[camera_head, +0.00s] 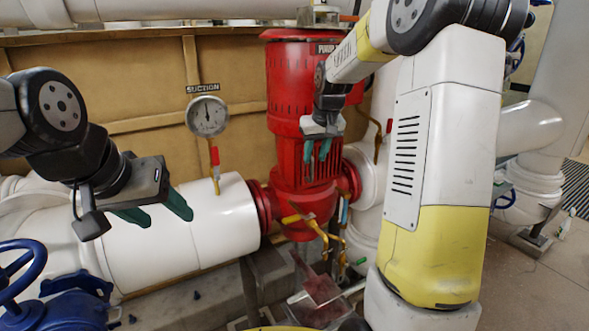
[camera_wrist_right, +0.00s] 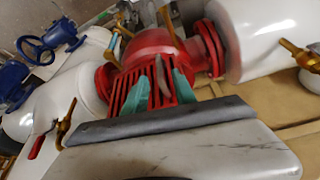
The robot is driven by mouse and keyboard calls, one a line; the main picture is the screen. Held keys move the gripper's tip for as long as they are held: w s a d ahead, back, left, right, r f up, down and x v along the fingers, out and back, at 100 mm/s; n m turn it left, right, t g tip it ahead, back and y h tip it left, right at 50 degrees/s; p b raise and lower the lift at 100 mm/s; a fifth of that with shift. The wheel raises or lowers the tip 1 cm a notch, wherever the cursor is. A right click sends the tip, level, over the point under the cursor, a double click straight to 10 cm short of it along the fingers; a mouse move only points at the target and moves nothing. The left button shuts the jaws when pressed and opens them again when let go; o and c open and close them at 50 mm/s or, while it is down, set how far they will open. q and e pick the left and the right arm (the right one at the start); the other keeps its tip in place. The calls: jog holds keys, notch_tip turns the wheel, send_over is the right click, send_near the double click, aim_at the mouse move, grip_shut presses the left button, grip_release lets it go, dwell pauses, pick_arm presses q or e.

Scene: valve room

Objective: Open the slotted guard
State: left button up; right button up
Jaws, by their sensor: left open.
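The slotted guard (camera_head: 293,160) is a red part with vertical slots, low on the red pump's body. It also shows in the right wrist view (camera_wrist_right: 128,95), and I see no opening in it beyond its slots. My right gripper (camera_head: 316,156) is in front of the guard with its green fingers apart. In the right wrist view the fingers (camera_wrist_right: 163,76) stand to either side of a thin brownish-grey piece at the guard; I cannot tell if they touch it. My left gripper (camera_head: 167,217) is open and empty, in front of the white pipe.
A pressure gauge (camera_head: 207,116) marked SUCTION stands above the white pipe (camera_head: 222,225). A blue handwheel (camera_head: 18,268) is at the lower left. My right arm hides the area right of the pump.

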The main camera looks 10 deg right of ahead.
aim_at(312, 179)
jog(key=x, duration=0.7)
grip_shut()
dwell(1.3)
